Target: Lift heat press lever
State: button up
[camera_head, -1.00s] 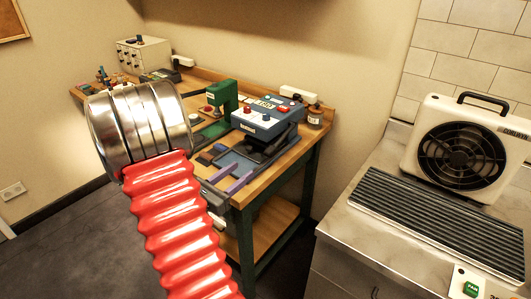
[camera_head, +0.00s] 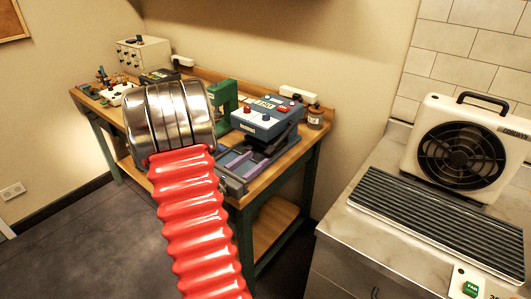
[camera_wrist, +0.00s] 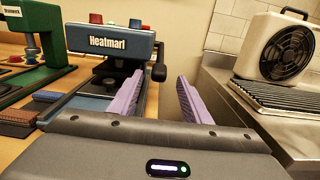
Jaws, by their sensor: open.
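The heat press (camera_head: 266,116) is a blue machine with red knobs on top, standing on the wooden workbench (camera_head: 283,166). In the wrist view its labelled front (camera_wrist: 107,43) is ahead and left of centre. Its lever (camera_wrist: 158,71), a black bar with a dark knob, is on the press's right side. My gripper (camera_wrist: 160,97) is open, with purple fingers apart and empty. The lever knob lies ahead, between the finger lines, not visibly touched. In the head view my red-sleeved arm hides part of my gripper; the fingers show in front of the press.
A green press (camera_head: 223,98) stands left of the heat press. A brown jar (camera_head: 315,117) is to its right. At the right, a metal counter (camera_head: 371,227) carries a white fan unit (camera_head: 467,150) and a dark grille. Dark floor lies before the bench.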

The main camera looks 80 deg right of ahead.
aim_at(268, 151)
jog(key=shift+x, duration=3.1)
jog(key=shift+c, duration=0.2)
jog(key=shift+s, duration=0.1)
grip_shut()
